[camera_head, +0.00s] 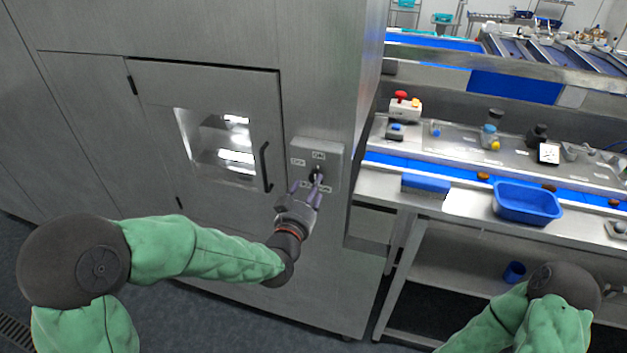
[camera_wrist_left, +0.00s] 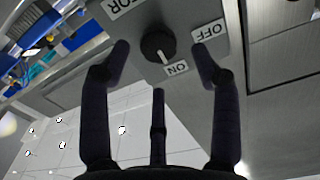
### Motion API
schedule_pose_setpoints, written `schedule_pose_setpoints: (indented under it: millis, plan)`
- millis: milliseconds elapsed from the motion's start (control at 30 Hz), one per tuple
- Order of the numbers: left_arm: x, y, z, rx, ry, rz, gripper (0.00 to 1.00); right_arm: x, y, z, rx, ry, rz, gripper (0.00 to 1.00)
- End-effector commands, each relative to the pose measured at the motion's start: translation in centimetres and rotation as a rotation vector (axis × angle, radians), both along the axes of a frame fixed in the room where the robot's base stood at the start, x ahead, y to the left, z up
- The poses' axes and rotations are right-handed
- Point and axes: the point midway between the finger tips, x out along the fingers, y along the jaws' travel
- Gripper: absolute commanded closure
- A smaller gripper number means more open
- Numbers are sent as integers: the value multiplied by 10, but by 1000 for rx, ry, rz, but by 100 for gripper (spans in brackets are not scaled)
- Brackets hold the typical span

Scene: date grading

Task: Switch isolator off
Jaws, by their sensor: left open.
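The isolator is a round black knob (camera_head: 317,174) on a grey box (camera_head: 334,153) with white labels, on the front of a steel cabinet. In the left wrist view the knob (camera_wrist_left: 157,46) has a white mark that points toward the ON label (camera_wrist_left: 177,68); the OFF label (camera_wrist_left: 209,31) is to its upper right. My left gripper (camera_head: 307,187) is open in front of the knob. In the left wrist view its fingers (camera_wrist_left: 161,52) stand on either side of the knob; I cannot tell whether they touch it. My right gripper is out of view.
The cabinet door has a window (camera_head: 217,147) and a handle (camera_head: 264,166) left of the box. To the right is a steel bench with a blue tray (camera_head: 527,203), a blue block (camera_head: 426,185) and a red-button box (camera_head: 403,104). My right arm is at bottom right.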

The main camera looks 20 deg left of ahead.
Motion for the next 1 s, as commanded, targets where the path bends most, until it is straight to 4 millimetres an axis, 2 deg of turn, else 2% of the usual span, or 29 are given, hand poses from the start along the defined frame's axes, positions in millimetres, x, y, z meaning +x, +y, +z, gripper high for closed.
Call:
schedule_pose_setpoints:
  millis: [100,300,667,867,1000]
  plan:
    - [16,0,0,0,0,1,37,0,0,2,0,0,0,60]
    - [31,-1,0,0,0,1,37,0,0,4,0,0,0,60]
    - [34,-1,0,0,0,1,37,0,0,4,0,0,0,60]
    - [34,-1,0,0,-1,1,91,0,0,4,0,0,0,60]
    - [34,-1,2,0,-4,1,93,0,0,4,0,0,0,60]
